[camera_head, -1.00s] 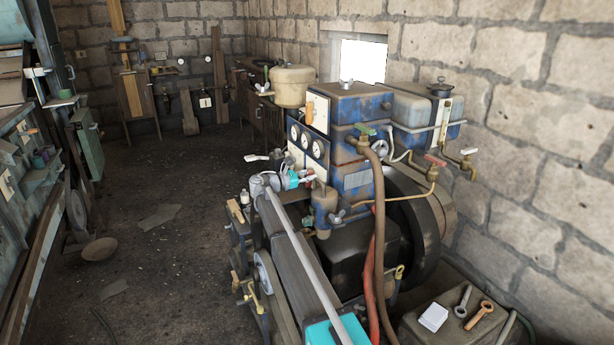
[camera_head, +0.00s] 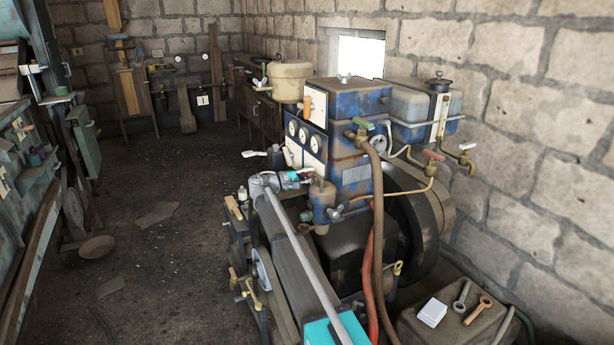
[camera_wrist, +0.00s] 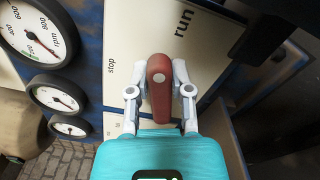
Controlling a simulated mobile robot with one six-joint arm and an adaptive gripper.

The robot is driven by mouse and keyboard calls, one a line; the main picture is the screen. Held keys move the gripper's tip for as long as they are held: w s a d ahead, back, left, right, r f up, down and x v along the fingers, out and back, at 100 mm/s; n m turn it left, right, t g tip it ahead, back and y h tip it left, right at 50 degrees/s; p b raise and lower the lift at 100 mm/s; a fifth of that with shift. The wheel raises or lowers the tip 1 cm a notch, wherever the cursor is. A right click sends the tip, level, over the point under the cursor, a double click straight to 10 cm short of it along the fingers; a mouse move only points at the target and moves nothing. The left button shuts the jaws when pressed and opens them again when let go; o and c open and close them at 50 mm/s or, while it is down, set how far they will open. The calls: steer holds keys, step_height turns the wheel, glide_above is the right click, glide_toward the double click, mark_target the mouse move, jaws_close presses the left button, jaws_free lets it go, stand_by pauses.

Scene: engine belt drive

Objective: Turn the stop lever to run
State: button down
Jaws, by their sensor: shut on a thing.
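The stop lever (camera_wrist: 160,92) is a short red-brown handle with a round pale pin near its upper end in the wrist view. It stands nearly upright in the picture on a pale plate (camera_wrist: 137,40), with "stop" to its left and "run" to its upper right. My gripper (camera_wrist: 160,98) is shut on the lever, one grey finger on each side. In the head view my gripper (camera_head: 306,178) is at the engine's front, below the gauges; I cannot make out the lever there.
Dial gauges (camera_wrist: 53,98) sit left of the plate. In the head view the blue engine tank (camera_head: 345,105), a brown hose (camera_head: 378,220) and brass taps stand close to the right. The floor (camera_head: 150,260) at the left is mostly open.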

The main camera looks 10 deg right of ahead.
steer(key=m, duration=0.2)
steer(key=f+m, duration=0.1)
steer(key=m, duration=0.1)
steer(key=shift+s+d+b, duration=0.2)
steer(key=shift+s+b, duration=0.05)
steer(key=shift+b, duration=0.1)
steer(key=c, duration=0.5)
jaws_free()
steer(key=shift+w+r, duration=0.1)
steer(key=shift+a, duration=0.15)
steer(key=v, duration=1.2)
